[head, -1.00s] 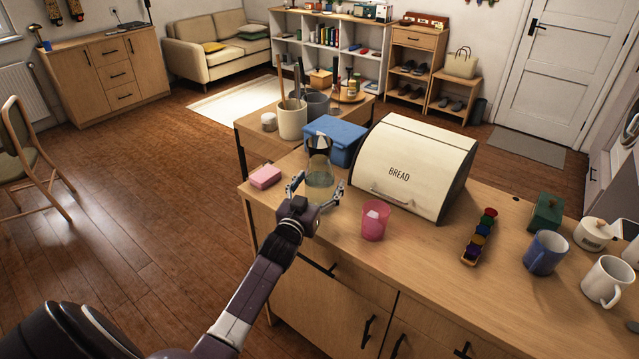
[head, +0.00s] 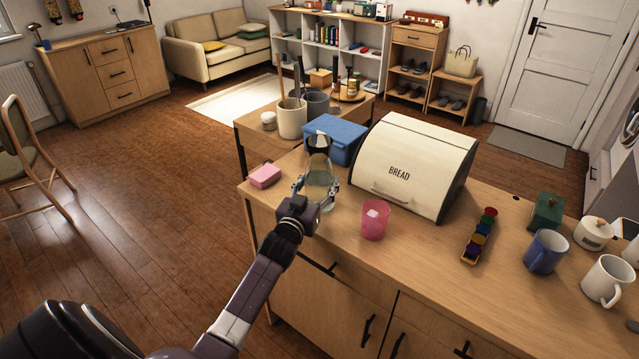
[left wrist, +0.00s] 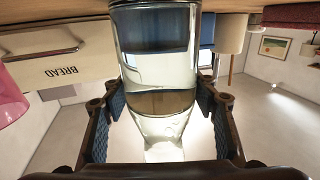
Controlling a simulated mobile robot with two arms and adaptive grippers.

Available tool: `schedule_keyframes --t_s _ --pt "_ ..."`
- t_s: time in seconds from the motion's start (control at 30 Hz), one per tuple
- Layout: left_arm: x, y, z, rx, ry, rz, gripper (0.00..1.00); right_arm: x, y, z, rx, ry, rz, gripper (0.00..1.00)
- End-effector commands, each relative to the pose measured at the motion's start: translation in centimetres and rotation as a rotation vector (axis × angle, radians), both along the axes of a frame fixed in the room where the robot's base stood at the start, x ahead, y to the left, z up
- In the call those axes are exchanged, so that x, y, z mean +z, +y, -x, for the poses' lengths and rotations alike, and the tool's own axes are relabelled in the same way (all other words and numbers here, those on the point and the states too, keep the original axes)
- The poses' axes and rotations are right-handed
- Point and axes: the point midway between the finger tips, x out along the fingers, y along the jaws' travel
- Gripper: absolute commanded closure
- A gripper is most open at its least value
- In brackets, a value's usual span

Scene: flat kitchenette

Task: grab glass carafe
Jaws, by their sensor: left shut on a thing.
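The glass carafe (head: 319,178) is clear with a dark collar at its top. It stands upright near the left end of the wooden counter, between the pink sponge and the bread box. My left gripper (head: 318,190) is shut on the carafe, a finger on each side of its body. My right gripper is in neither view.
A pink cup (head: 375,222) stands right of the gripper. The cream bread box (head: 415,165) is close on the right, a blue container (head: 337,140) behind. A pink sponge (head: 265,177) lies left. Mugs and a paint-like colour strip (head: 479,237) are farther right.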

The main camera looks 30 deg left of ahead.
Motion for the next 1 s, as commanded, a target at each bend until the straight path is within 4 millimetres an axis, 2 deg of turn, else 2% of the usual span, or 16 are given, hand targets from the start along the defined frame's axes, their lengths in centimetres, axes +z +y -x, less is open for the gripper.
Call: schedule_keyframes --t_s 0.47,0.67,1.0 --pt "1.7 0.0 -0.1 -0.001 -0.010 -0.003 1.00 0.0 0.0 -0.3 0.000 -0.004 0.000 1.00" --pt "3.5 0.0 -0.1 -0.002 -0.010 -0.004 1.00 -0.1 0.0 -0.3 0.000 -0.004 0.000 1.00" --pt "7.8 0.0 -0.1 -0.001 -0.012 -0.005 1.00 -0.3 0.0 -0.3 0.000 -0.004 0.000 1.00"
